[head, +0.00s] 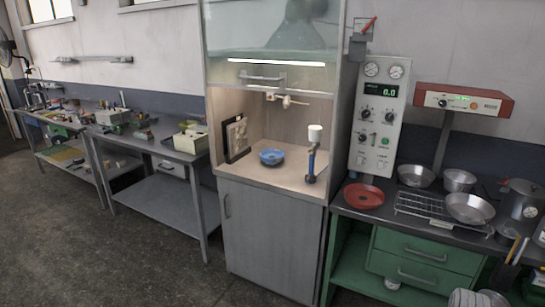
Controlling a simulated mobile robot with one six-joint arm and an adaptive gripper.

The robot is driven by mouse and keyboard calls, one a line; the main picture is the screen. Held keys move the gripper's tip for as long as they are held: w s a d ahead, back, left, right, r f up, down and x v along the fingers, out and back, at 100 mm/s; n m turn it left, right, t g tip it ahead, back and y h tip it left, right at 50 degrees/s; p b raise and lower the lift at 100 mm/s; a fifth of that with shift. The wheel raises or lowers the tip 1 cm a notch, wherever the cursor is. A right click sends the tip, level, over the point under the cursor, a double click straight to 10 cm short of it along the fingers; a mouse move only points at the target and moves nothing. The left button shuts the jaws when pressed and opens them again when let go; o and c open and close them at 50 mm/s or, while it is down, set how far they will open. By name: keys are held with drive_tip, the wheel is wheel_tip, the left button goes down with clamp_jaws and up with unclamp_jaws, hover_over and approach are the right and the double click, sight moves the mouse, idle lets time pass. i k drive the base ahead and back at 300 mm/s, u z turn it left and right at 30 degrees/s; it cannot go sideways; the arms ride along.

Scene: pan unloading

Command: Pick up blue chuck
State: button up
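A round blue piece (271,157), low and dish-like, lies on the floor of the lit cabinet (270,192); it looks like the blue chuck. To its right stands an upright blue and dark fixture (311,165) with a white cup (315,133) on top. The two are apart. The blue piece is not covered by anything in this view. My gripper does not show in the head view, so its opening and its place relative to the chuck are not seen.
A dark panel (236,140) stands left of the blue piece. The glass sash (270,35) is raised above the opening. A right-hand bench holds a red dish (363,196), several metal pans, a wire rack (422,206) and a control box (379,118). Floor at left front is clear.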

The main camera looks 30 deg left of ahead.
sight(270, 155)
drive_tip(key=k, duration=1.35)
drive_tip(key=u, duration=0.35)
drive_tip(key=i, duration=0.7)
drive_tip(key=u, duration=1.05)
drive_tip(key=i, duration=0.6)
drive_tip(key=u, duration=0.35)
drive_tip(key=i, duration=1.75)
drive_tip(key=z, duration=0.7)
